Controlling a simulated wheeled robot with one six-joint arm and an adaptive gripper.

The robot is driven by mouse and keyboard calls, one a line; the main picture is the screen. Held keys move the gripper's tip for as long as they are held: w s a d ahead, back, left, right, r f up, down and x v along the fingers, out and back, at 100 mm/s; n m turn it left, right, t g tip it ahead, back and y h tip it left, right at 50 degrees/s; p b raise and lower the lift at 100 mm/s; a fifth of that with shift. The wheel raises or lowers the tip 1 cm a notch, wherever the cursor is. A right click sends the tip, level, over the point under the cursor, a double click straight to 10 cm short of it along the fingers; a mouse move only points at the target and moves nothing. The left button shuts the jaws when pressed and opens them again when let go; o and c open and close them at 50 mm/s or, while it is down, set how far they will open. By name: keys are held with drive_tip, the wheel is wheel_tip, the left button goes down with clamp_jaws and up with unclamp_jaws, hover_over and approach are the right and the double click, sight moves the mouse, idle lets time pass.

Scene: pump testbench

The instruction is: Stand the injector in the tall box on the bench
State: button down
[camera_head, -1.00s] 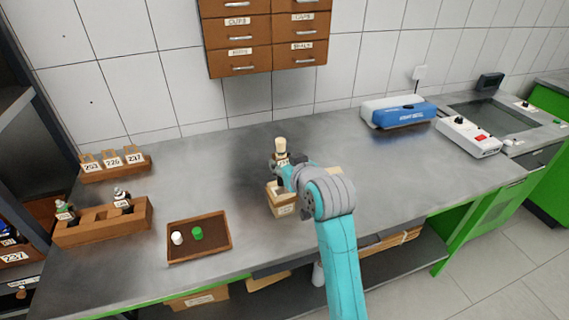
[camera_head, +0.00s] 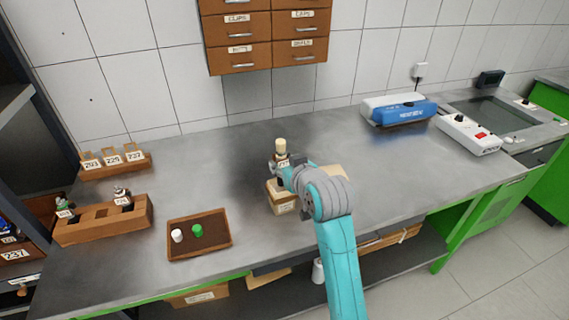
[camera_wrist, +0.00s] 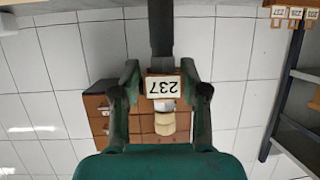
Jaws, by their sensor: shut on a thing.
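The injector (camera_head: 281,146) has a cream cap on top and a white label; the label reads 237 in the wrist view (camera_wrist: 164,87), where it appears upside down. It is upright in the head view. My gripper (camera_wrist: 160,80) is shut on it around the label. A tan box with a label (camera_head: 285,208) stands on the bench directly below the injector and my gripper. My gripper and arm cover part of the box. I cannot tell whether the injector's lower end is inside the box.
A brown tray (camera_head: 198,254) with a white and a green cap lies left of the box. A wooden rack (camera_head: 105,228) with bottles and a smaller labelled rack (camera_head: 118,172) stand farther left. A blue and white device (camera_head: 400,110) is at the back right.

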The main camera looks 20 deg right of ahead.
drive_tip(key=shift+f, duration=2.3)
idle(1.4)
unclamp_jaws()
drive_tip(key=shift+s, duration=0.15)
idle(0.8)
drive_tip(key=v, duration=0.7)
drive_tip(key=shift+s, duration=0.3)
idle(1.0)
drive_tip(key=shift+r, duration=0.15)
